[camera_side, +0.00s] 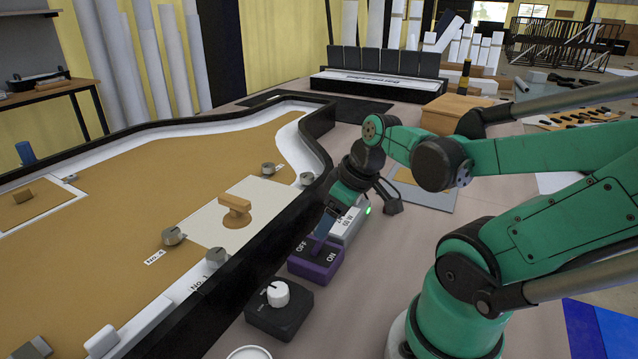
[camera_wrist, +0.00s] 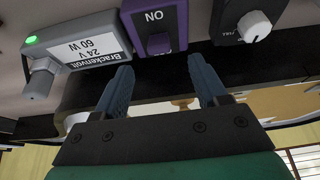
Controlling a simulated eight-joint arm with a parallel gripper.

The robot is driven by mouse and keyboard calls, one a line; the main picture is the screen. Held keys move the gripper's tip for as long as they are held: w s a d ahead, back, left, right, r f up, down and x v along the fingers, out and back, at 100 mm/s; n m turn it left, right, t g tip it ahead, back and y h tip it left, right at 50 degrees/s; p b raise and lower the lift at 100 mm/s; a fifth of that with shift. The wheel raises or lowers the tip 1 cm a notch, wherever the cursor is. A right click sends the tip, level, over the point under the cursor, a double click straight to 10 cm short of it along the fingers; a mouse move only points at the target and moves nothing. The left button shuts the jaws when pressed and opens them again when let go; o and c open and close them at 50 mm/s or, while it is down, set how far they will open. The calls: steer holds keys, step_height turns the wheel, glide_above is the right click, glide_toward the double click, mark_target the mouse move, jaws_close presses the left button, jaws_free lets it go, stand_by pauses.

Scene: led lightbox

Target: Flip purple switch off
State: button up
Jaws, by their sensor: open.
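The purple switch (camera_side: 315,264) is a box with a dark top marked OFF toward the left and ON toward the right, standing beside the black-edged board. In the wrist view the purple switch (camera_wrist: 182,28) is at the top centre, with ON upside down and a purple lever (camera_wrist: 158,43) below the lettering. My gripper (camera_wrist: 161,67) is open, with its two blue fingers apart and nothing between them. The lever lies ahead of the finger gap. In the side view my gripper (camera_side: 322,227) is at the switch's back edge, partly covering it. I cannot tell whether it touches.
A grey power supply (camera_side: 346,226) with a lit green light stands just behind the switch. A black dial box (camera_side: 279,308) with a white knob is in front. The board's raised black wall (camera_side: 240,262) runs close along the left. Some table is clear to the right.

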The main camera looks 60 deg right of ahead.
mark_target(320, 243)
steer(key=shift+x, duration=2.8)
jaws_close()
